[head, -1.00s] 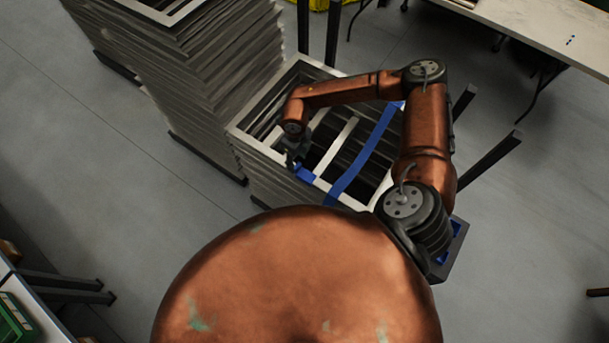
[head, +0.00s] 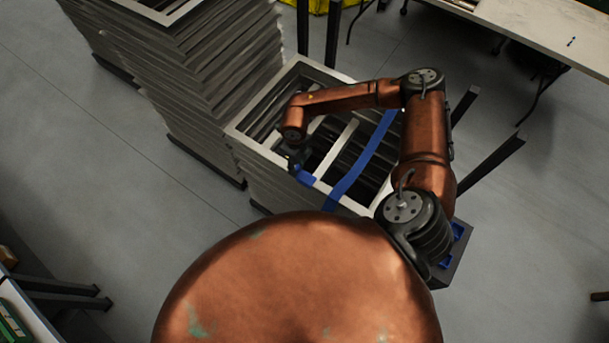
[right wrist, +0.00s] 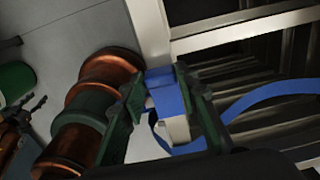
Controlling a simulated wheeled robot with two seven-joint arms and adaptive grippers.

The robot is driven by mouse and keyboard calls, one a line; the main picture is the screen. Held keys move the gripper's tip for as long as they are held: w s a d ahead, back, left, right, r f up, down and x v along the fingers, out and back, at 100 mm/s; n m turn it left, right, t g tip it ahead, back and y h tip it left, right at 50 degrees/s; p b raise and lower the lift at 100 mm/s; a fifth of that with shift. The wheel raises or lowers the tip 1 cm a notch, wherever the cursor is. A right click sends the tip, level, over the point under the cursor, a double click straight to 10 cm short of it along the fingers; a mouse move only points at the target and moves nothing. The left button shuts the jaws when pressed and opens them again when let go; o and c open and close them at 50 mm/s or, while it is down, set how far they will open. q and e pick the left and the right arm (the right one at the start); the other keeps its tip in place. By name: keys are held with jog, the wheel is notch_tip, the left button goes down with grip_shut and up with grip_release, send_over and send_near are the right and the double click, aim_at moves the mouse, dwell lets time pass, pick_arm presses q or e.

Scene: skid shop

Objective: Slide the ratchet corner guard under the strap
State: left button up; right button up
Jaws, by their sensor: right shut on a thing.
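My right gripper (right wrist: 162,108) is shut on the blue corner guard (right wrist: 165,97), which sits between its two fingers in the right wrist view. In the head view my right gripper (head: 298,163) and the guard (head: 305,177) are at the near left edge of the topmost frame. The blue strap (head: 360,164) runs across the frame to the right of the guard. In the right wrist view the strap (right wrist: 262,96) curves in behind the right finger. Whether guard and strap touch is hidden. A dark clawed shape, apparently my left gripper (right wrist: 28,108), shows small at the left edge there.
The strapped stack of frames (head: 262,152) has open gaps between pale bars. A taller stack (head: 205,85) stands to its left. Dark posts (head: 490,158) rise at the right. A pale table (head: 540,30) is at the back right.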

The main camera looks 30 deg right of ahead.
aim_at(311, 180)
jog(key=c, duration=0.3)
jog(key=shift+s+d, duration=0.1)
jog(key=shift+c, duration=0.2)
jog(key=shift+s+d+p, duration=0.25)
jog(key=shift+s+d, duration=0.1)
jog(key=shift+s, duration=0.55)
jog(key=shift+s+d+p, duration=0.25)
jog(key=shift+s+d, duration=0.1)
jog(key=shift+s, duration=0.55)
jog(key=shift+s+d, duration=0.25)
jog(key=shift+s, duration=0.25)
jog(key=shift+s+d, duration=0.2)
jog(key=shift+s, duration=0.3)
jog(key=shift+s+d+p, duration=0.35)
jog(key=shift+s+p, duration=0.05)
jog(key=shift+s, duration=0.45)
